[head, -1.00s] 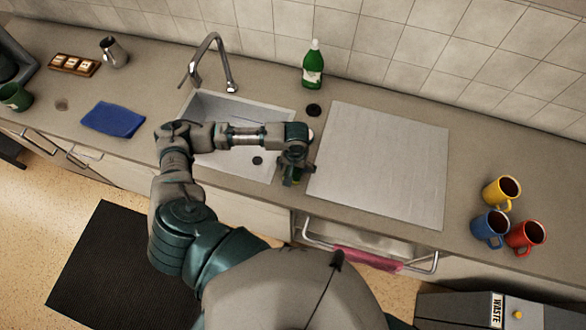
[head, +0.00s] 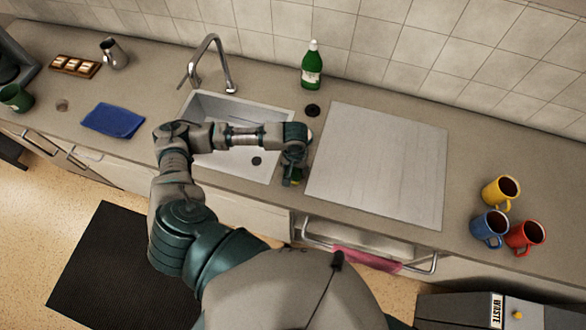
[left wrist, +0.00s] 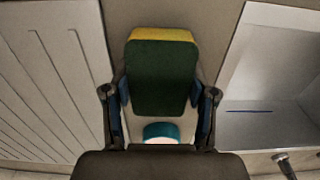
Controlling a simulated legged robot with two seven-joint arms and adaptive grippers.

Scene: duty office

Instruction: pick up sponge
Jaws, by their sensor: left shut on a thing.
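The sponge (left wrist: 162,75) is dark green with a yellow layer along its far edge in the left wrist view. My left gripper (left wrist: 163,100) has a finger on each side of it and is shut on it. In the head view the left gripper (head: 292,172) is over the counter strip between the sink and the draining board. There the arm hides most of the sponge; a small green and yellow part (head: 290,182) shows below the gripper. I cannot tell whether the sponge touches the counter. My right gripper is not in view.
The sink (head: 225,160) with its tap (head: 213,62) is left of the gripper. The draining board (head: 385,165) is right of it. A green bottle (head: 312,68) stands behind. A blue cloth (head: 113,120) lies at left; yellow, blue and red mugs (head: 490,225) stand at right.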

